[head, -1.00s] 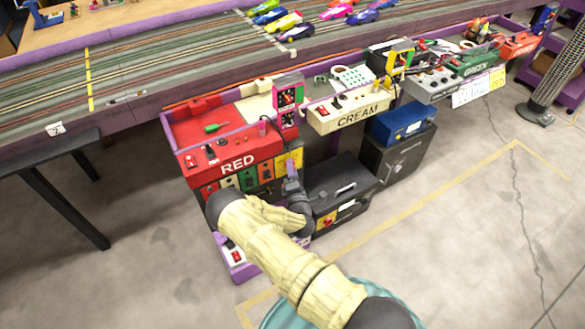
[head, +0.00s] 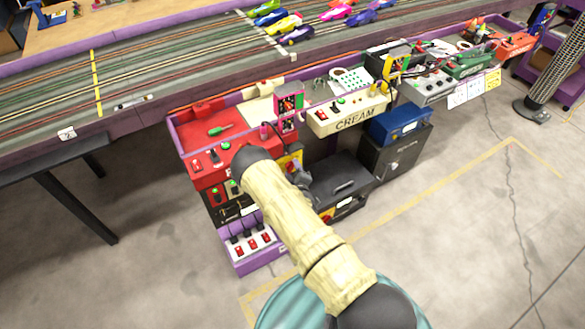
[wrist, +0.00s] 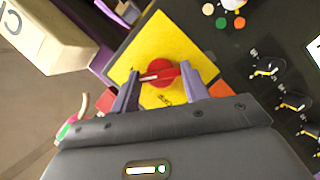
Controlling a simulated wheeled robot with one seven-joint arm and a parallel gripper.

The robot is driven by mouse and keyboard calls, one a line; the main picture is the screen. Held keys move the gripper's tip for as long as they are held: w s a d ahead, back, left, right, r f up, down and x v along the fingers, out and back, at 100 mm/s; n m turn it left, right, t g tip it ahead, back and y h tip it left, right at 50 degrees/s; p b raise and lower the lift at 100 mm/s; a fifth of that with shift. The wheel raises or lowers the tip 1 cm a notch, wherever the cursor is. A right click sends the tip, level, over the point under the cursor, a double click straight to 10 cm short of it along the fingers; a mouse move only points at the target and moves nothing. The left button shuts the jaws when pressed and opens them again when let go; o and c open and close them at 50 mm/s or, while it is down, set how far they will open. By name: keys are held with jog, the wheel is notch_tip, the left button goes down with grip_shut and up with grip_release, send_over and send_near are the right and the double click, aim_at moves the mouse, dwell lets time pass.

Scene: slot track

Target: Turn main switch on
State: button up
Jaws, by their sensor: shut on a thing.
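The main switch is a red round knob (wrist: 159,73) with a white pointer mark, set in a yellow plate (wrist: 150,50). The pointer lies nearly level across the picture in the wrist view. My gripper (wrist: 160,76) is shut on the knob, one purple finger on each side. The lettering beside the knob is too small to read. In the head view the yellow plate (head: 288,160) shows only in part at the right end of the red station, and my arm hides the knob.
The red station (head: 205,130) and a cream box (head: 350,112) line the purple track edge. A purple box with red switches (head: 253,246) sits below my arm. A black case (head: 343,180) stands right of the gripper.

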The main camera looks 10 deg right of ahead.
jog(key=shift+s+d+m+g+y+p, duration=0.1)
jog(key=shift+m+g+y+p, duration=0.3)
jog(key=shift+m, duration=0.3)
jog(key=shift+f, duration=0.1)
jog(key=o, duration=1)
jog(key=p+v, duration=0.1)
jog(key=v, duration=1.6)
jog(key=shift+s, duration=0.25)
